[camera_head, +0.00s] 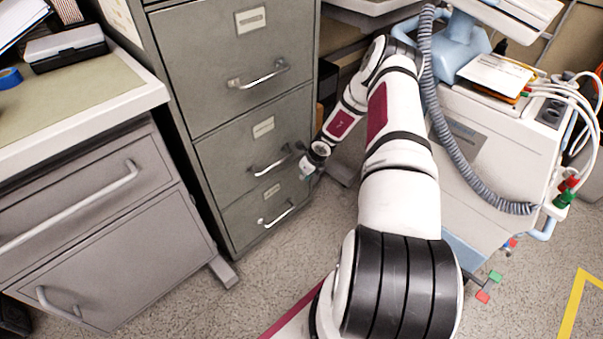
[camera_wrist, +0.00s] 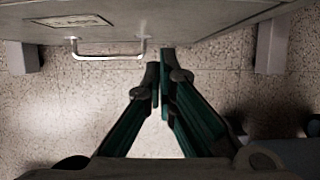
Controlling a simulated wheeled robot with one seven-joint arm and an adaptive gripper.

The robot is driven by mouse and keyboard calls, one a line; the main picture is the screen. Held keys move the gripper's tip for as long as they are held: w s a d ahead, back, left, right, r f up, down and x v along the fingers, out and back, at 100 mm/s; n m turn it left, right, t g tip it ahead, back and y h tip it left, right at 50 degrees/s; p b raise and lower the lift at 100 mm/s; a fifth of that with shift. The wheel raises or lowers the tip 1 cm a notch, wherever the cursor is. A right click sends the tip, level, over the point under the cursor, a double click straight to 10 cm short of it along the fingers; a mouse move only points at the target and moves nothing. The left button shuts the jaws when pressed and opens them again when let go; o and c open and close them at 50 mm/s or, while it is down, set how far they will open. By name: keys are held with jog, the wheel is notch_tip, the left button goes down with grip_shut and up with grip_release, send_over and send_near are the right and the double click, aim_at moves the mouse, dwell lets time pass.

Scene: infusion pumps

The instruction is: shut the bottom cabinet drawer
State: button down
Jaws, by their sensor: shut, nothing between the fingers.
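The grey filing cabinet (camera_head: 232,150) stands left of my arm in the head view. Its bottom drawer (camera_head: 243,222) has a light bar handle (camera_head: 278,214) and a small label. The drawer front looks flush or almost flush; I cannot tell if a small gap remains. My gripper (camera_head: 305,174) is small in the head view, at the cabinet's right front edge. In the wrist view my gripper (camera_wrist: 160,72) has its fingers together and empty. The fingertips are close to a grey drawer front (camera_wrist: 200,22), just right of a bar handle (camera_wrist: 108,56). Contact is unclear.
A grey side cabinet (camera_head: 105,215) with a light top stands at the left. A white medical cart (camera_head: 490,150) with hoses and cables stands right of my arm. Speckled floor (camera_head: 240,305) is open in front of the filing cabinet.

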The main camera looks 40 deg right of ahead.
jog(key=s+p+v, duration=0.1)
jog(key=p+v, duration=0.2)
jog(key=v, duration=0.7)
jog(key=shift+s+f, duration=0.1)
jog(key=shift+s, duration=0.05)
